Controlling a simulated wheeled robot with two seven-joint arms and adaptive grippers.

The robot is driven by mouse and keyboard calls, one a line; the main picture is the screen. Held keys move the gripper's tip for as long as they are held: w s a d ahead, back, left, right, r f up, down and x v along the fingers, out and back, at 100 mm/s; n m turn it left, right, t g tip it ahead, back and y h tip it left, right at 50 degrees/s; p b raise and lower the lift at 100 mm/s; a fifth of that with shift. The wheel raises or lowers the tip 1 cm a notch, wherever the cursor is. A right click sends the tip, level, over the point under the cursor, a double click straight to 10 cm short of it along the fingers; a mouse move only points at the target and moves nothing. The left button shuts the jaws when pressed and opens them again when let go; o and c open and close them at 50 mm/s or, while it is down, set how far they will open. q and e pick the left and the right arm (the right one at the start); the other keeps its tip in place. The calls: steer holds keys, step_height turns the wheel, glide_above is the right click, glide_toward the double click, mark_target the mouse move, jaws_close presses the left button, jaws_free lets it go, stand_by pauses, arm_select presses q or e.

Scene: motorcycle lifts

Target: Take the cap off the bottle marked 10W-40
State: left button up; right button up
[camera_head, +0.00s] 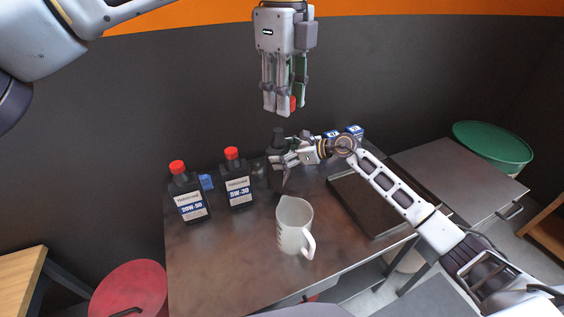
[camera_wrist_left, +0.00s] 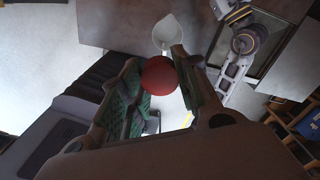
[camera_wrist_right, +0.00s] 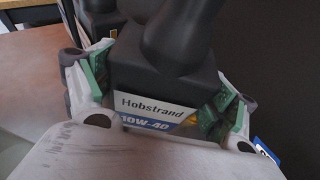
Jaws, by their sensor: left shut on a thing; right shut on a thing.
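The black bottle marked 10W-40 (camera_wrist_right: 150,100) stands between the fingers of my right gripper (camera_wrist_right: 165,95), which is shut on its body. In the head view its dark neck (camera_head: 278,136) shows above my right gripper (camera_head: 287,158), with no red cap on it. My left gripper (camera_head: 281,105) is raised high above the bench behind the bottle, pointing down. It is shut on a red cap (camera_head: 293,104), which is well apart from the bottle. The cap also shows between the fingers in the left wrist view (camera_wrist_left: 159,75).
Bottles marked 20W-50 (camera_head: 187,195) and 5W-30 (camera_head: 237,183), both red-capped, stand left on the bench (camera_head: 225,265). A white measuring jug (camera_head: 293,225) stands in front. A dark tray (camera_head: 362,207) lies right, partly under my right arm. Small blue boxes (camera_head: 354,131) are behind.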

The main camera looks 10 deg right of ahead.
mark_target(286, 162)
arm_select(q)
steer(key=shift+r, duration=0.25)
arm_select(e)
step_height(286, 162, down, 3)
steer(key=shift+f, duration=0.15)
arm_select(q)
steer(key=shift+f, duration=0.1)
arm_select(e)
steer(key=shift+f, duration=0.1)
steer(key=o, duration=1.6)
steer(key=shift+f, duration=0.25)
steer(key=o, duration=0.3)
steer(key=shift+r, duration=0.15)
